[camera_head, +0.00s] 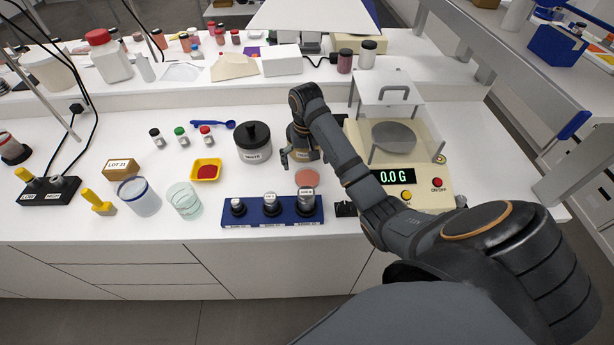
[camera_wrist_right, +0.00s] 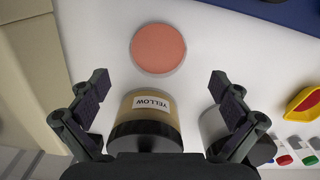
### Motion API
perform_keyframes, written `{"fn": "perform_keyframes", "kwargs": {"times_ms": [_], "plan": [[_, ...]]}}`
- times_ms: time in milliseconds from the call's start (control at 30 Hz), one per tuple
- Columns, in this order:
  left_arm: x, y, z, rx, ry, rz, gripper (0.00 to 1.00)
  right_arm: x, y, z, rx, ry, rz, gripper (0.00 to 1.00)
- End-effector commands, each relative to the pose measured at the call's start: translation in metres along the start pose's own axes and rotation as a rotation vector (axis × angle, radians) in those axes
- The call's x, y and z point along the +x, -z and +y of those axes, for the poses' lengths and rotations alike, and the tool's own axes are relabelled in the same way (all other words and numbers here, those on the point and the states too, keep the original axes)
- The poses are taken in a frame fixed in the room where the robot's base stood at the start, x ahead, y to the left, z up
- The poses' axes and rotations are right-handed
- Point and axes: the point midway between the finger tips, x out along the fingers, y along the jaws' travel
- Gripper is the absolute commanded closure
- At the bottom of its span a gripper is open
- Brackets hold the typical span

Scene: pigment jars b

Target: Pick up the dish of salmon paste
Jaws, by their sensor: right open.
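The dish of salmon paste (camera_head: 307,178) is a small round flat dish with a smooth pink-orange surface, lying on the white bench behind the blue weight block. In the right wrist view the dish (camera_wrist_right: 158,48) is fully visible, ahead of the fingertips and roughly centred between them. My right gripper (camera_head: 300,161) is open, with nothing held, just behind the dish in the head view. In the right wrist view, a jar labelled YELLOW (camera_wrist_right: 150,110) shows between the open fingers (camera_wrist_right: 159,84); I cannot tell its exact height relative to them. My left gripper is not in view.
The blue block (camera_head: 248,218) holding metal weights is in front of the dish. A balance (camera_head: 430,190) reading 0.0 G stands right. A yellow tray (camera_head: 206,162) of red powder lies left.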

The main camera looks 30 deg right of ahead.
Motion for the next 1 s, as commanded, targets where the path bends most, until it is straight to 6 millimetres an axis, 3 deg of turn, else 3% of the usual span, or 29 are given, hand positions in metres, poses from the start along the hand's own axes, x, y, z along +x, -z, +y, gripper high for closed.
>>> {"fn": "perform_keyframes", "kwargs": {"times_ms": [167, 333, 533, 900, 1000], "plan": [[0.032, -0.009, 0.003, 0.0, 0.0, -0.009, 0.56, 0.034, -0.002, 0.002, 0.0, -0.001, -0.002, 0.0], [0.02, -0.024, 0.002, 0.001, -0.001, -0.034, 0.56, 0.047, -0.002, 0.002, -0.001, 0.0, -0.004, 0.0], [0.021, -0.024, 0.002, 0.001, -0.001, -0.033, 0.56, 0.048, -0.002, 0.002, -0.001, 0.0, -0.001, 0.01], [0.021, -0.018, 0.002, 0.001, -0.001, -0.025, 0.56, 0.048, -0.002, 0.002, -0.001, 0.0, -0.001, 0.52], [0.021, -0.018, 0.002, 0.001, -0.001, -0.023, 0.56, 0.048, -0.002, 0.002, -0.001, 0.0, -0.001, 0.55]]}}
